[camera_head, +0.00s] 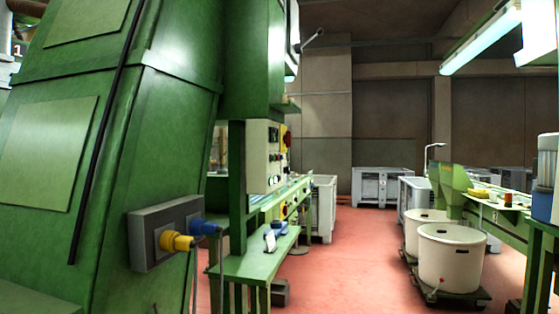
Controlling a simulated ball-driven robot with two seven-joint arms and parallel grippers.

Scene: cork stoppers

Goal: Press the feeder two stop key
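A pale control panel (264,157) with several small buttons and a red and yellow switch (286,138) is fixed to a green machine frame near the middle of the view. It is seen at a steep angle and is small. I cannot read any labels, so I cannot tell which button, if any, is the feeder two stop key. More small red and yellow controls (284,211) show lower down on the same machine. Neither of my grippers is in view.
A large green machine (130,130) fills the left, with a grey socket box (150,236) jutting out. A green shelf (252,264) stands beside it. The red floor (350,265) is clear in the middle. White tubs (452,262) stand on the right.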

